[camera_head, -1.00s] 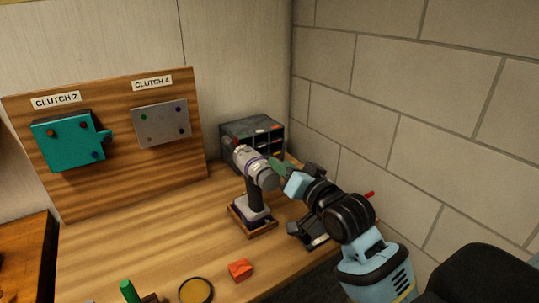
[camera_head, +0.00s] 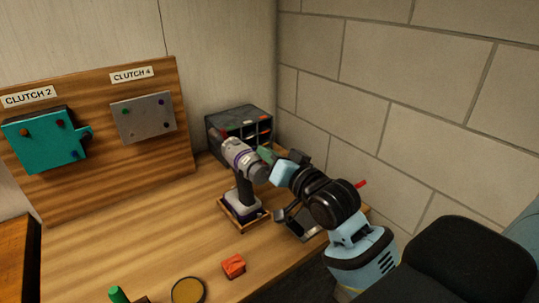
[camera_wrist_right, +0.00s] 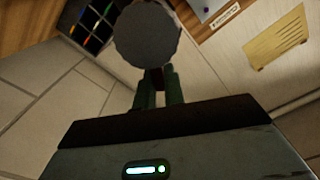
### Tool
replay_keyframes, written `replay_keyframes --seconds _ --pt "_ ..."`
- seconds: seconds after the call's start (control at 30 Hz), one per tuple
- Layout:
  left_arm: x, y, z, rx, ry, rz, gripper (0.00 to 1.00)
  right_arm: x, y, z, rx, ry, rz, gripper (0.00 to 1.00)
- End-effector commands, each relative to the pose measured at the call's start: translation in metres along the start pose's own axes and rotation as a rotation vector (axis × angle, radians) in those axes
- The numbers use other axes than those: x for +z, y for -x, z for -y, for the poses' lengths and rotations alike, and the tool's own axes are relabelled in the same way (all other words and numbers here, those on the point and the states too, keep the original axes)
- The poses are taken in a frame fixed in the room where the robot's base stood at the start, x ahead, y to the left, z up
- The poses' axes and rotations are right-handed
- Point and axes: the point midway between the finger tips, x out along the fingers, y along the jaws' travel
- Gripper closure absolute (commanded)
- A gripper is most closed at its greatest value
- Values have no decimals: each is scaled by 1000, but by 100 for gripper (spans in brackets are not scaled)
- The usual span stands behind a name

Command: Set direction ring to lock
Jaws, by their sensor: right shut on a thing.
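A grey and purple power drill (camera_head: 243,175) stands upright in a wooden-edged stand (camera_head: 232,222) on the workbench. A purple band circles its barrel; I cannot tell which part is the direction ring or read its setting. My right gripper (camera_head: 270,161) is at the drill's near right end. In the right wrist view, its green fingers (camera_wrist_right: 159,90) are shut on a small dark red part (camera_wrist_right: 153,78) beside a round grey disc (camera_wrist_right: 147,33), seemingly the drill's end. The disc hides most of the drill there. My left gripper is out of view.
A dark drawer organiser (camera_head: 240,127) stands behind the drill. A board (camera_head: 95,185) with a teal box (camera_head: 45,140) and a grey plate (camera_head: 143,118) stands at left. An orange-red block (camera_head: 233,266) and a round yellow dish (camera_head: 188,291) lie in front. A brick wall bounds the right.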

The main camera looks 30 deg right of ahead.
Motion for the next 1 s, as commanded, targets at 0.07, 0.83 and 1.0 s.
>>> replay_keyframes --seconds 0.07,0.83,1.0 --pt "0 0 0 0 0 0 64 0 0 0 0 11 1 100" --pt "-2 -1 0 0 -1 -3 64 5 0 21 0 446 2 100" --pt "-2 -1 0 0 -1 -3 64 6 0 23 0 502 1 100"
